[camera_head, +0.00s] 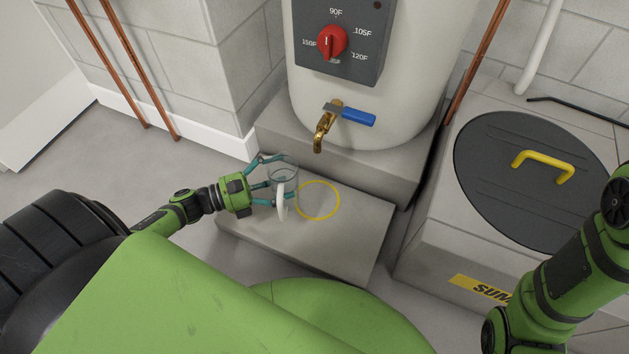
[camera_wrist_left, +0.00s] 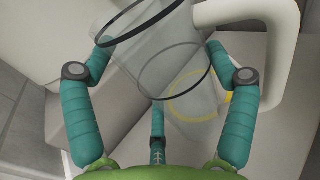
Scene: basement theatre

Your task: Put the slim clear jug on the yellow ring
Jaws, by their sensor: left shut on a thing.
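The slim clear jug (camera_head: 283,176) is see-through with a white handle (camera_head: 281,200). My left gripper (camera_head: 276,179) is shut on the jug, its teal fingers around the jug's sides. The yellow ring (camera_head: 318,201) is marked on the low grey step, just right of the jug. In the left wrist view the jug (camera_wrist_left: 162,65) is between the fingers and tilted in the picture, and part of the ring (camera_wrist_left: 186,104) shows through and behind it. I cannot tell if the jug's base touches the step. My right gripper is out of view; only part of that arm shows.
The low step (camera_head: 345,240) stands before a white water heater with a brass tap (camera_head: 324,125) and blue lever (camera_head: 357,116) above. A red dial (camera_head: 332,42) is higher up. At right is a sump cover (camera_head: 535,200) with a yellow handle (camera_head: 543,164).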

